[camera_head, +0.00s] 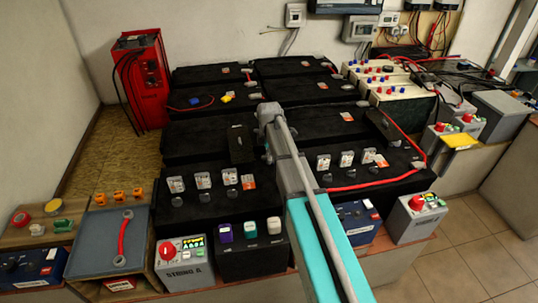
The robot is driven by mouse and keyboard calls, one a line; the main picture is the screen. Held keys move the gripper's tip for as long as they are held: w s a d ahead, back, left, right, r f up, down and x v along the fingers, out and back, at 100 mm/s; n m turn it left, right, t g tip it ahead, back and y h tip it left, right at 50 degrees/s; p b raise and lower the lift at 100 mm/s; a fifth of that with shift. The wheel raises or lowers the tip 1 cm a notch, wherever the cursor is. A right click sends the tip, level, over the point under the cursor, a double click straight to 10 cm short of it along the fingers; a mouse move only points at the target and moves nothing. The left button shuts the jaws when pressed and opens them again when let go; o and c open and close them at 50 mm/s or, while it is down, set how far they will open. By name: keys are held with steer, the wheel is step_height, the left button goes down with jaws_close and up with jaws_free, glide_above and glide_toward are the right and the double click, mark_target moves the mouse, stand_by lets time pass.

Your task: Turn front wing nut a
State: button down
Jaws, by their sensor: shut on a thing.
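My gripper (268,155) points down at the near edge of the middle black battery row, at the end of my grey and teal arm. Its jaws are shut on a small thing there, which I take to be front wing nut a. The fingertips and the nut are too small and too covered by my wrist to make out. A black upright block (241,144) stands just left of my gripper. The front left black battery (205,207) lies nearer, with several small pale tagged fittings on top.
A red charger (141,80) stands at the back left. A STRING A box (184,263) with a red knob stands in front. A grey tray (93,250) holds a red cable link (123,238). White batteries (405,103) and red cables lie right. Floor (470,255) is free at right.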

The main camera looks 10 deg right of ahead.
steer(key=shift+d, duration=0.1)
steer(key=c, duration=0.7)
jaws_free()
steer(key=shift+m, duration=0.5)
